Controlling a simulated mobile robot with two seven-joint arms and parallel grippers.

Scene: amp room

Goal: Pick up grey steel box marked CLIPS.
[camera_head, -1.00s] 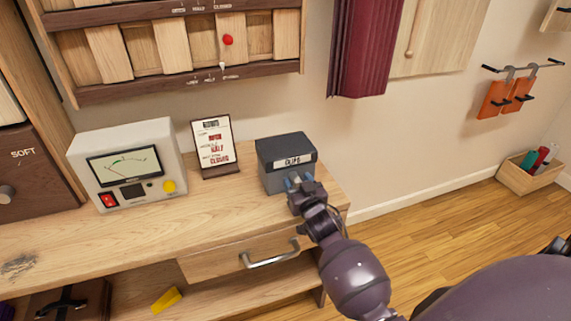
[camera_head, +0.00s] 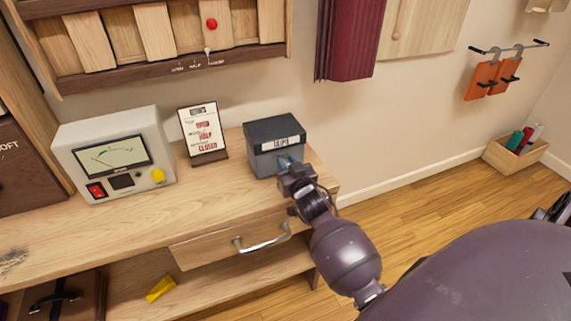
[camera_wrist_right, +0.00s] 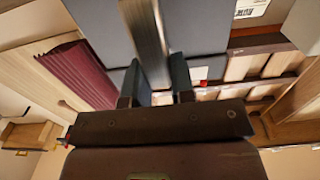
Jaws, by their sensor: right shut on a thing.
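The grey steel box (camera_head: 275,132) has a darker lid and a white label on its front. It is upright at the right end of the wooden bench. My right gripper (camera_head: 289,163) is at the box's front, below the label, and is shut on it. In the right wrist view the two fingers (camera_wrist_right: 154,82) stand on either side of a narrow metal strip in front of the box's grey face (camera_wrist_right: 195,25). I cannot tell whether the box's bottom touches the bench, as my gripper hides part of it. My left gripper is out of view.
The wooden bench (camera_head: 110,226) carries a meter unit (camera_head: 115,155) and a small sign (camera_head: 203,133) left of the box. A drawer handle (camera_head: 262,240) sits below. A slatted wall panel (camera_head: 155,33) and a maroon curtain (camera_head: 347,40) are behind.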

